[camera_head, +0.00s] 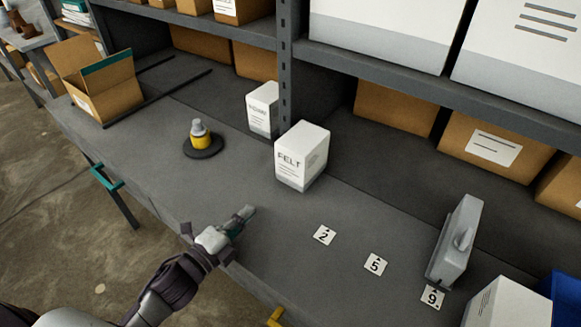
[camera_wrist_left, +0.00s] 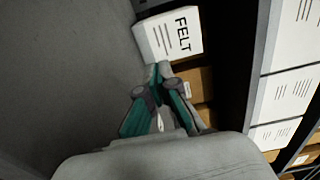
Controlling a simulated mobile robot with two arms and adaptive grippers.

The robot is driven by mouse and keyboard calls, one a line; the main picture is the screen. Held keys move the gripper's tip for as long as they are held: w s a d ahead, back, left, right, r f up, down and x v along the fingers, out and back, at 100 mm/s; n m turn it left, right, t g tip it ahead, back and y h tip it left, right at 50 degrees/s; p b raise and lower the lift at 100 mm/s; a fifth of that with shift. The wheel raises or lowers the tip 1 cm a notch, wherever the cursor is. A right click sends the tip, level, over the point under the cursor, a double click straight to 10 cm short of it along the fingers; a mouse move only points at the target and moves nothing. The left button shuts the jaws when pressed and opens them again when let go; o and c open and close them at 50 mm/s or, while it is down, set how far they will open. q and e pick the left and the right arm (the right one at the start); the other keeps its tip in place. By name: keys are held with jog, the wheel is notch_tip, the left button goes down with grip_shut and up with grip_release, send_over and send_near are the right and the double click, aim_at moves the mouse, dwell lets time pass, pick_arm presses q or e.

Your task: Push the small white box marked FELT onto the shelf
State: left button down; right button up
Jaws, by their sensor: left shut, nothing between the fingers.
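The small white box marked FELT (camera_head: 303,158) stands upright on the grey bench, close to the front of the shelf bay and right of the metal post. In the left wrist view the FELT box (camera_wrist_left: 169,36) is just beyond my fingertips, its label facing me. My left gripper (camera_head: 248,212) is shut and empty, low over the bench, in front and to the left of the box, with a gap between them in the head view. It shows at the centre of the left wrist view (camera_wrist_left: 159,72). The shelf (camera_head: 375,150) behind the box is dark. My right gripper is not in view.
Another white box (camera_head: 263,108) stands behind left by the post (camera_head: 286,75). A yellow-and-grey item on a black disc (camera_head: 202,140) is left. Number cards, such as card 2 (camera_head: 325,236), lie right. A grey upright device (camera_head: 455,242) stands far right. An open carton (camera_head: 100,88) is back left.

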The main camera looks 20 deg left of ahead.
aim_at(289, 173)
pick_arm(q)
jog(key=p+x, duration=0.4)
jog(key=x, duration=0.8)
jog(key=shift+w+d+r, duration=0.15)
jog(key=shift+w+d, duration=0.05)
jog(key=shift+w, duration=0.05)
jog(key=shift+w+d, duration=0.2)
jog(key=shift+w, duration=0.3)
